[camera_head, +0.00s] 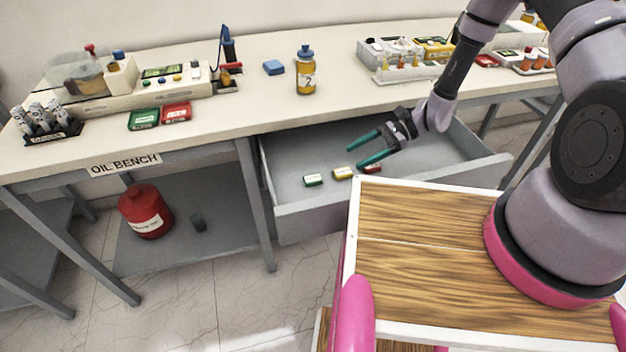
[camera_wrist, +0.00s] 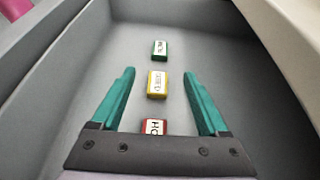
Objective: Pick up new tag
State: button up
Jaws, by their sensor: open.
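Three small tags lie in a row on the floor of the open grey drawer: a green tag (camera_head: 313,180), a yellow tag (camera_head: 343,173) and a red tag (camera_head: 372,169). All have white labels. In the wrist view the green tag (camera_wrist: 159,50) is farthest, the yellow tag (camera_wrist: 157,84) is in the middle, and the red tag (camera_wrist: 154,126) is nearest, partly hidden by the gripper body. The lettering is too small to read surely. My gripper (camera_head: 354,157) is open and empty above the tags. In the wrist view its teal fingers (camera_wrist: 158,72) stand either side of the yellow tag.
The drawer (camera_head: 300,222) has raised walls around the tags, under the bench top (camera_head: 270,110). A red canister (camera_head: 146,212) is on the lower shelf.

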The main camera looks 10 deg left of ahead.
send_near(319, 177)
jog(key=x, duration=0.2)
jog(key=shift+s+a+f, duration=0.15)
jog(key=shift+s+f, duration=0.05)
jog(key=x, duration=0.5)
jog(key=shift+a+f, duration=0.1)
jog(key=shift+a, duration=0.3)
grip_shut()
